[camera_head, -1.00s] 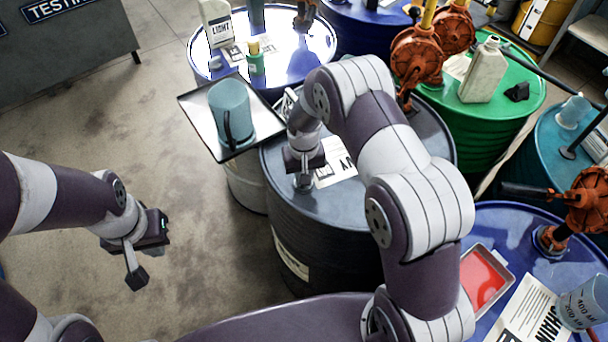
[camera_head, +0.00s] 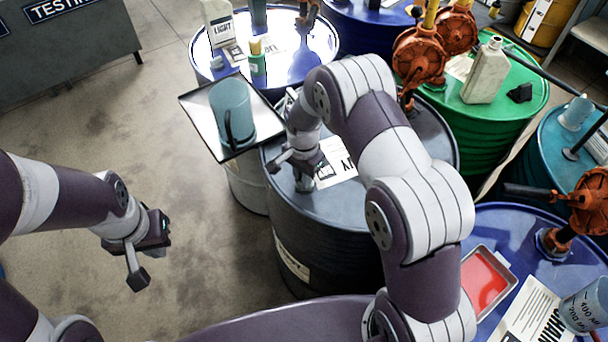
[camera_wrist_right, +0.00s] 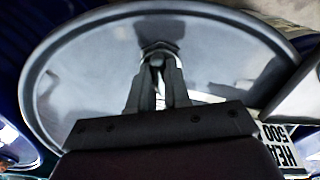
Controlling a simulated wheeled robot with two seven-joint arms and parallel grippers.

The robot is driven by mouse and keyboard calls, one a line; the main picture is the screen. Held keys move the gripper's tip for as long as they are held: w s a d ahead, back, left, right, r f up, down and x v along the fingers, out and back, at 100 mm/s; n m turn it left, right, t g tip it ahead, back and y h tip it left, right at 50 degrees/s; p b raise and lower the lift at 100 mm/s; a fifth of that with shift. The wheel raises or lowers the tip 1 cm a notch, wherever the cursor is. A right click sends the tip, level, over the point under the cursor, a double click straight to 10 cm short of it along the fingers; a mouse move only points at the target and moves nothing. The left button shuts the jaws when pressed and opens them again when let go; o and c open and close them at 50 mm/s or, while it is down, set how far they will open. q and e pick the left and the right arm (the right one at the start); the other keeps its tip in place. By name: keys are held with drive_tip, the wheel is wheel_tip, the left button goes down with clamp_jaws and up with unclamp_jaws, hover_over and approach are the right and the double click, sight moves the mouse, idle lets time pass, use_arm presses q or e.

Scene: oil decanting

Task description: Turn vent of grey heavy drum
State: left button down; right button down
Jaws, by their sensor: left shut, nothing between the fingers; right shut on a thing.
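The grey heavy drum (camera_head: 325,240) stands in the middle of the head view, with a white label (camera_head: 338,163) on its lid. My right gripper (camera_head: 303,180) points down at the left part of this lid. In the right wrist view, my right gripper (camera_wrist_right: 158,62) is shut on the vent (camera_wrist_right: 159,46), a small light fitting on the lid (camera_wrist_right: 95,75). The gripper mostly hides the vent in the head view. My left gripper (camera_head: 138,276) is shut and empty, hanging over bare floor at the left.
A tray (camera_head: 197,125) with a blue-grey jug (camera_head: 232,110) stands at the grey drum's back left. A blue drum (camera_head: 325,50) with bottles is behind it, a green drum (camera_head: 515,95) at back right. Another blue drum (camera_head: 530,228) with a red-filled tray (camera_head: 485,280) is right.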

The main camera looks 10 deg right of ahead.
drive_tip(key=shift+w+r+m, duration=0.1)
drive_tip(key=shift+m, duration=0.7)
drive_tip(key=c, duration=1.1)
unclamp_jaws()
drive_tip(key=shift+a, duration=0.15)
drive_tip(key=shift+r, duration=0.1)
wheel_tip(320, 180, up, 13)
drive_tip(key=shift+f+b, duration=0.2)
drive_tip(key=shift+b, duration=0.9)
